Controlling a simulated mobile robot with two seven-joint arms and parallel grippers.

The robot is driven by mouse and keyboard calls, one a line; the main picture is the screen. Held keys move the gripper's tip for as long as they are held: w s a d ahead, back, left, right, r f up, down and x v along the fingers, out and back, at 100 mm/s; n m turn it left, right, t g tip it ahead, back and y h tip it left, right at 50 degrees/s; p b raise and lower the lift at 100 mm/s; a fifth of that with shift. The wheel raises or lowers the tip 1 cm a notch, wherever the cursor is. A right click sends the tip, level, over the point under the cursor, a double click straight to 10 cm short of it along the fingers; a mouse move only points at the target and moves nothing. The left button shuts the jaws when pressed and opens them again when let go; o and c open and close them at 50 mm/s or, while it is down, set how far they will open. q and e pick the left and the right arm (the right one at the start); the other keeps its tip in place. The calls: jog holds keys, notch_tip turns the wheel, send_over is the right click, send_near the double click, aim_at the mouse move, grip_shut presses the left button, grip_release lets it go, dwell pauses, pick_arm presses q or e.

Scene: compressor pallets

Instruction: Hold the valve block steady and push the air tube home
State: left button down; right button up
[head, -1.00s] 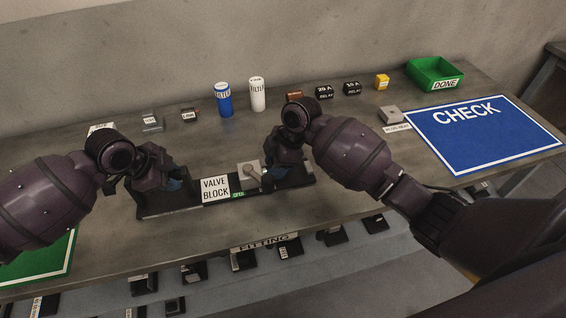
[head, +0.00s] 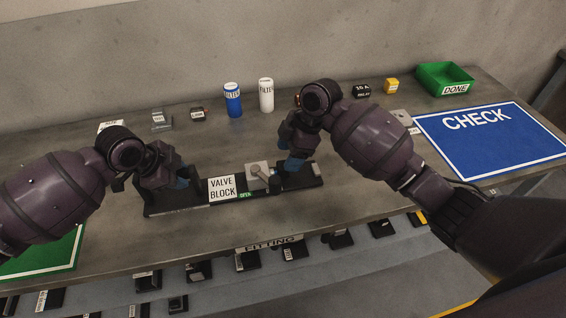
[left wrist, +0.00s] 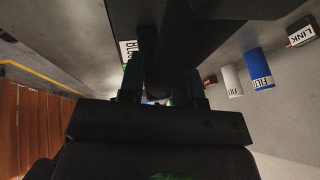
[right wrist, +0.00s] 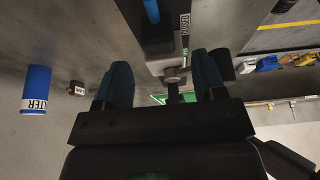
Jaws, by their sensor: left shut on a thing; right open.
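The valve block (head: 222,188), a long dark piece with a white label, a small green "OPEN" tag and a grey lever (head: 258,176), lies on the bench. My left gripper (head: 180,180) is at its left end, shut on a dark part; the left wrist view shows this dark part (left wrist: 172,50) between the fingers. My right gripper (head: 290,156) is open just above the right end. In the right wrist view a grey knob (right wrist: 174,73) shows between its spread fingers. A blue tube-like piece (right wrist: 151,10) shows at the top there; its seating is hidden.
A blue filter (head: 233,101) and a white filter (head: 266,96) stand behind the block. The blue CHECK mat (head: 490,145) and green DONE bin (head: 445,80) are at the right. A green mat (head: 45,255) is at left. The bench in front of the block is clear.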

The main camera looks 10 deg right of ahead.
pick_arm(q)
jog(key=shift+s+f, duration=0.2)
jog(key=shift+f, duration=0.25)
pick_arm(e)
jog(key=v, duration=0.6)
jog(key=shift+r, duration=0.3)
jog(key=shift+d, duration=0.1)
pick_arm(q)
jog(key=c, duration=1.1)
grip_release()
jog(key=shift+c, duration=0.2)
jog(key=o, duration=0.4)
jog(key=shift+w+r, duration=0.1)
jog(key=shift+w, duration=0.05)
jog(key=shift+r, duration=0.15)
jog(key=shift+r, duration=0.1)
jog(key=shift+a+r, duration=0.25)
jog(key=shift+r, duration=0.25)
jog(key=v, duration=1)
jog(key=shift+r, duration=0.35)
